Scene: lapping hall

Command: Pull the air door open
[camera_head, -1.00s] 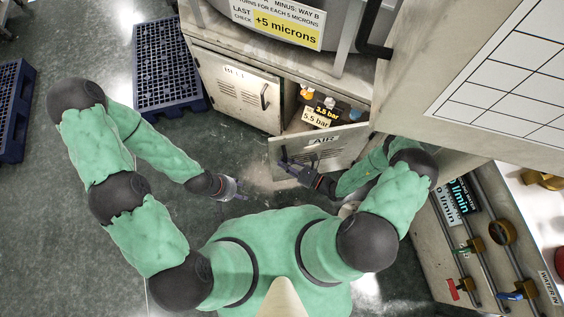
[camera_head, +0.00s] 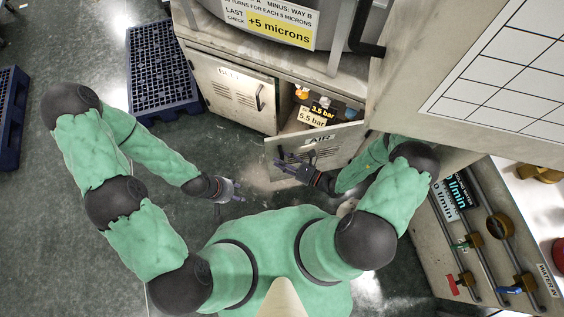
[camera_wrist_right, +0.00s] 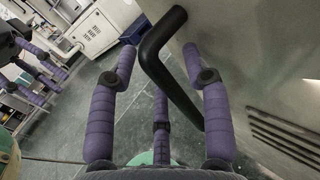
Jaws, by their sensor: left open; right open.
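The air door (camera_head: 345,144), a pale cabinet door marked AIR with louvre slots, stands partly open; its inside compartment shows behind it. In the right wrist view the door's pale face (camera_wrist_right: 275,65) fills the right side. Its black bar handle (camera_wrist_right: 165,70) lies between the spread purple fingers of my right gripper (camera_wrist_right: 160,60), with no clear grip on it. In the head view my right gripper (camera_head: 290,161) is open at the door's outer face, covering the handle. My left gripper (camera_head: 233,192) is open and empty over the floor, left of the door.
A closed cabinet door (camera_head: 233,88) with a handle is left of the opening. Bar-marked labels (camera_head: 318,115) and fittings sit inside the compartment. A blue pallet (camera_head: 160,70) lies on the floor. A pipe panel (camera_head: 480,230) stands at the right.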

